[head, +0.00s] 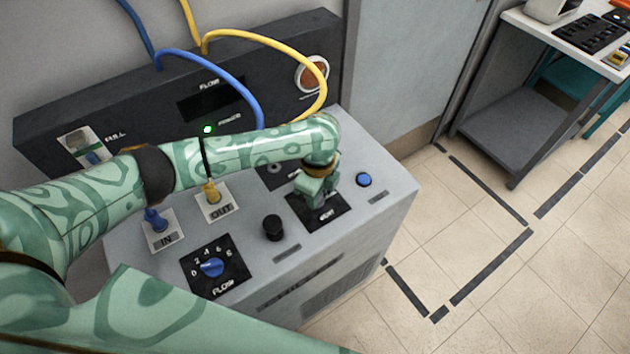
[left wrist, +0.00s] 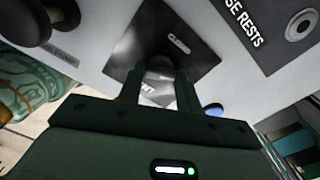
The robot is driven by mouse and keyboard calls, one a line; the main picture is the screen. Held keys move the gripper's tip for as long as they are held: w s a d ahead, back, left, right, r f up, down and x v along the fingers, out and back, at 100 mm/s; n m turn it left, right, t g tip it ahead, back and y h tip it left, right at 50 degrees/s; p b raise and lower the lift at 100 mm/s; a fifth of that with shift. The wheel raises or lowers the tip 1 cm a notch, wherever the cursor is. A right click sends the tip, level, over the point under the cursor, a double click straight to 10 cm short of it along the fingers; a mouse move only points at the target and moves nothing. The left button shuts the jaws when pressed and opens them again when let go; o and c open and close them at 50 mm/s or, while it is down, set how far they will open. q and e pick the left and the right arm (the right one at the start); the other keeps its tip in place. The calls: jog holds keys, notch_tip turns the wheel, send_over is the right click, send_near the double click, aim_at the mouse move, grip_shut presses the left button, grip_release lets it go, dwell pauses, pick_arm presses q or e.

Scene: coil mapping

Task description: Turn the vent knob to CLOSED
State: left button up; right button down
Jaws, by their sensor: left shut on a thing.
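The vent knob's black plate (head: 330,216) is on the right part of the grey console top, with a partly covered label. My left gripper (head: 315,195) points down over this plate and hides the knob in the head view. In the left wrist view the fingers (left wrist: 160,82) are shut on the vent knob (left wrist: 160,66), a dark shape between them, in front of the black plate (left wrist: 190,58). A small pale mark shows on the plate beyond the knob. The knob's pointing direction cannot be read. My right gripper is in neither view.
A blue button (head: 364,180) sits right of the vent plate. A black knob (head: 273,227) and the blue FLOW dial (head: 212,267) are to the left. Blue (head: 225,76) and yellow (head: 300,58) hoses arch behind my left arm. Floor (head: 480,240) right of the console is clear.

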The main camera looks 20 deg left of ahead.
pick_arm(q)
jog(key=n+p, duration=0.2)
jog(key=p, duration=0.1)
jog(key=n+p, duration=0.2)
jog(key=p, duration=0.1)
jog(key=n+p, duration=0.2)
jog(key=p, duration=0.1)
jog(key=shift+r+n, duration=0.3)
jog(key=n+p, duration=0.2)
jog(key=n, duration=0.1)
jog(key=shift+f, duration=0.15)
jog(key=shift+f+n+p, duration=0.1)
jog(key=shift+n+p, duration=0.8)
jog(key=shift+n, duration=0.7)
jog(key=o, duration=1)
